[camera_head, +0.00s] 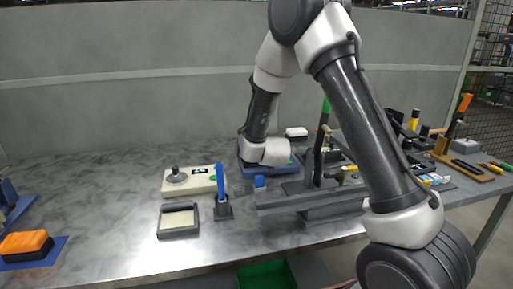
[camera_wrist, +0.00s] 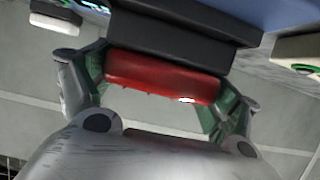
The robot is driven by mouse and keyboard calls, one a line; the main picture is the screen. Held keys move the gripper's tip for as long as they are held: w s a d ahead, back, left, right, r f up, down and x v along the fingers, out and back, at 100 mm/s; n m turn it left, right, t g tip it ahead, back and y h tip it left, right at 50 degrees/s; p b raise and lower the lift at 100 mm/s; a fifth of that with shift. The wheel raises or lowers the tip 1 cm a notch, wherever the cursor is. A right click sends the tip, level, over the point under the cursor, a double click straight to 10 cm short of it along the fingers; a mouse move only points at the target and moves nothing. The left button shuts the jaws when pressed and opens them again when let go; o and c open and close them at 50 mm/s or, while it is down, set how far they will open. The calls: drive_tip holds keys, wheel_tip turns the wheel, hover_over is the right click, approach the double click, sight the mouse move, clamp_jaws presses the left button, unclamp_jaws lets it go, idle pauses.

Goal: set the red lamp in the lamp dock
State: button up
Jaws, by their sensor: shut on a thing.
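The red lamp (camera_wrist: 160,76) shows in the wrist view as a long red block with a small white spot near its right end. My gripper (camera_wrist: 158,84) is shut on it, with one green-lined finger at each end. A dark grey stepped block (camera_wrist: 180,42), perhaps the lamp dock, lies right against the lamp's upper edge in this view; I cannot tell whether the lamp is seated in it. In the head view my wrist hides the lamp and the fingers, above a blue base (camera_head: 246,165) on the bench.
A cream box with a knob (camera_head: 190,181), a grey tray (camera_head: 178,220) and a blue-handled tool in a stand (camera_head: 222,190) stand left of my wrist. A grey raised fixture (camera_head: 310,198) is at right. The bench's left middle (camera_head: 90,190) is clear.

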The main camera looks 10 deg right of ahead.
drive_tip(key=shift+f, duration=0.55)
drive_tip(key=o, duration=1)
drive_tip(key=shift+s, duration=0.1)
drive_tip(key=v, duration=1.1)
drive_tip(key=shift+s+r, duration=0.25)
drive_tip(key=shift+s, duration=0.1)
drive_tip(key=shift+s, duration=0.1)
